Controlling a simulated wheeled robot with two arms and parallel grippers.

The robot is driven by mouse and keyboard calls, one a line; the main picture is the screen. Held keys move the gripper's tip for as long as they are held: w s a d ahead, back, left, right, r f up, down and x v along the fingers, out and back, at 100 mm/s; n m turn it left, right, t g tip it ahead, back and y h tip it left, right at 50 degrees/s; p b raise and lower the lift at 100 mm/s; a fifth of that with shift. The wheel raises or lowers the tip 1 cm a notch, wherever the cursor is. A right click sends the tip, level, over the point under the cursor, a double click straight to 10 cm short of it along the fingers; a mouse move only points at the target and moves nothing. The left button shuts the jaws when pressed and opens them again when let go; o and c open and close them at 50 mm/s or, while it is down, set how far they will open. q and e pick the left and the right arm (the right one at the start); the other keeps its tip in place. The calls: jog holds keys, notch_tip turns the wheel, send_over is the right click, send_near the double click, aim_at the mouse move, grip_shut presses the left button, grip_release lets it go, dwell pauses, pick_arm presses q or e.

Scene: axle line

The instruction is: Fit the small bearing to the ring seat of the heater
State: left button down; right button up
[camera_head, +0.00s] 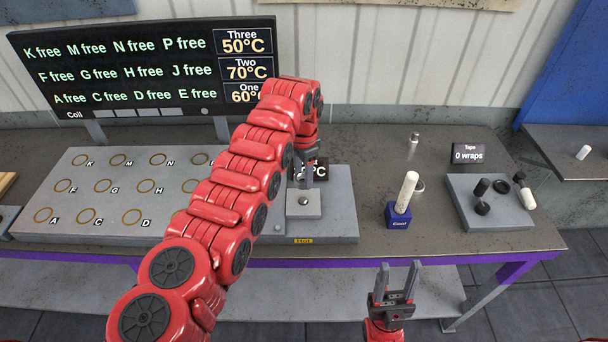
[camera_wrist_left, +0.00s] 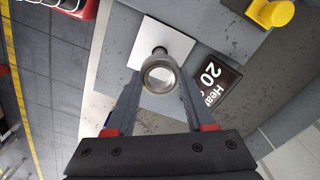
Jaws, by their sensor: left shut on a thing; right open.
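My left gripper (camera_wrist_left: 158,80) is shut on the small bearing (camera_wrist_left: 160,70), a metal ring held between its fingertips. In the left wrist view it is over the edge of the heater's pale square plate (camera_wrist_left: 182,46). A dark round stub (camera_wrist_left: 160,49) shows just beyond the ring; I cannot tell whether they touch. In the head view my left gripper (camera_head: 307,178) is above the heater's block (camera_head: 304,211), which has a small shiny round piece on top; the bearing cannot be made out there. My right gripper (camera_head: 397,283) is open and empty in front of the table.
The heater display (camera_wrist_left: 218,88) is beside the plate, partly hidden in the head view. A grey board with lettered rings (camera_head: 75,215) lies left. A blue Cool stand (camera_head: 398,217) holds a white rod. A grey tray (camera_head: 468,218) with dark and white parts is right.

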pick_arm(q)
jog(key=b, duration=0.3)
send_over(303, 199)
jog(key=shift+f, duration=2.75)
jog(key=shift+b, duration=0.35)
jog(key=shift+f, duration=0.15)
jog(key=shift+f+b, duration=0.8)
jog(key=shift+f, duration=0.35)
jog(key=shift+c, duration=0.9)
grip_release()
jog(key=shift+r, duration=0.15)
